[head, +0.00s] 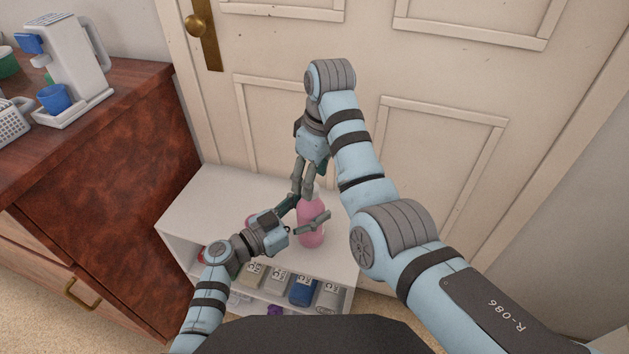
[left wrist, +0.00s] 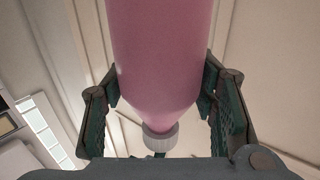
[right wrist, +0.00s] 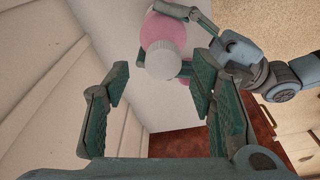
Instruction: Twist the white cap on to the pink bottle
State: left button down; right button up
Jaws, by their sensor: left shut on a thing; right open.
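The pink bottle (head: 311,230) stands upright on the white shelf unit. My left gripper (head: 308,213) is shut on its body, with one finger on each side; the bottle fills the middle of the left wrist view (left wrist: 160,60). The white cap (left wrist: 160,138) sits on the bottle's neck; how tightly it is threaded cannot be told. My right gripper (right wrist: 158,82) is open above the bottle, pointing down. In the right wrist view the cap (right wrist: 164,62) shows between and just beyond its fingertips. In the head view the right fingers partly hide the cap.
The white shelf unit (head: 215,190) holds several small containers on its lower level. Another pink thing (right wrist: 185,80) shows partly beside the bottle. A brown dresser (head: 110,150) with a coffee machine (head: 75,65) stands left. A cream door (head: 440,75) is close behind.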

notch_tip(320, 180, up, 2)
jog(key=shift+r, duration=0.25)
jog(key=o, duration=0.6)
jog(key=shift+c, duration=0.2)
pick_arm(q)
jog(key=c, duration=0.6)
grip_release()
jog(key=v, duration=1.2)
jog(key=shift+w, duration=0.1)
